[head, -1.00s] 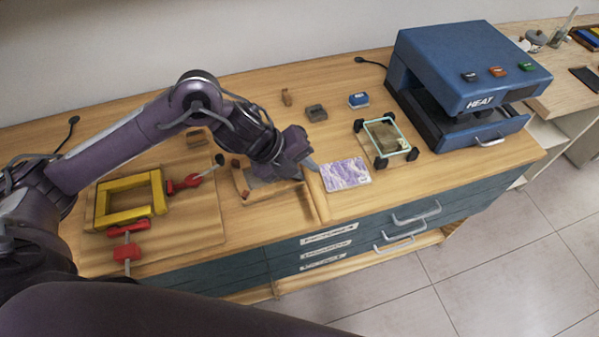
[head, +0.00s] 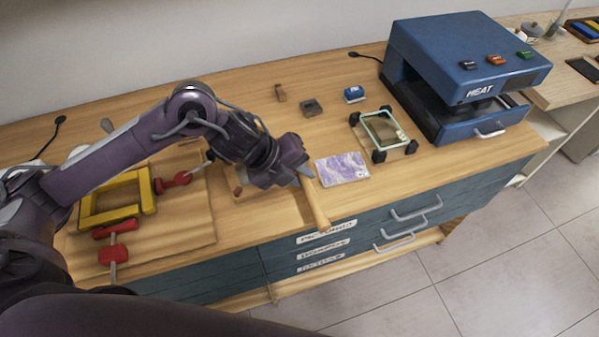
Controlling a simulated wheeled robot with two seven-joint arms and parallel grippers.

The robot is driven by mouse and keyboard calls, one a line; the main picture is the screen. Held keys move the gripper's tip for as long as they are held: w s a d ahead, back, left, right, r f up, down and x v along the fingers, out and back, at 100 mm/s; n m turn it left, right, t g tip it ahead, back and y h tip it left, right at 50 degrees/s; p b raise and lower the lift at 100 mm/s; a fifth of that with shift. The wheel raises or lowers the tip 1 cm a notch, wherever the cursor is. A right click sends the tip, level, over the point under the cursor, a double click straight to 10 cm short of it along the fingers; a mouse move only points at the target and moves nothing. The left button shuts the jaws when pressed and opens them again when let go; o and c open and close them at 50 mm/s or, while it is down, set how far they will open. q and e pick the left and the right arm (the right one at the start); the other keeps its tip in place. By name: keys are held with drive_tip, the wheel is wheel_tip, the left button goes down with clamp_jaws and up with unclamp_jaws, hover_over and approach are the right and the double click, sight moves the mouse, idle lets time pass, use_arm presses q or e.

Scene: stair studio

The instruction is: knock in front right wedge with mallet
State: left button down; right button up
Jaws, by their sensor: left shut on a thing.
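My left gripper (head: 303,173) is shut on the pale wooden handle of the mallet (head: 317,208), near the front edge of the bench. The handle's free end points toward the front edge. The mallet's head cannot be made out behind my gripper and wrist. A wooden block piece (head: 228,178) lies to the left of my gripper, mostly covered by my arm. A small reddish-brown wedge (head: 238,191) shows at its front left. The front right wedge cannot be made out. My right gripper is not in view.
A yellow frame (head: 148,190) with red clamps lies on a board at left. A purple-patterned card (head: 342,169), a glass frame with black corners (head: 411,147) and a blue heat press (head: 470,60) stand to the right. Small blocks (head: 311,107) lie behind.

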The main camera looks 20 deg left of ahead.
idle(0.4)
use_arm(q)
wheel_tip(320, 180, down, 6)
drive_tip(key=b, duration=0.5)
drive_tip(key=shift+r+p, duration=0.4)
wheel_tip(320, 180, up, 6)
drive_tip(key=p, duration=0.5)
drive_tip(key=shift+r+p, duration=0.2)
drive_tip(key=shift+p, duration=0.15)
drive_tip(key=shift+f, duration=0.1)
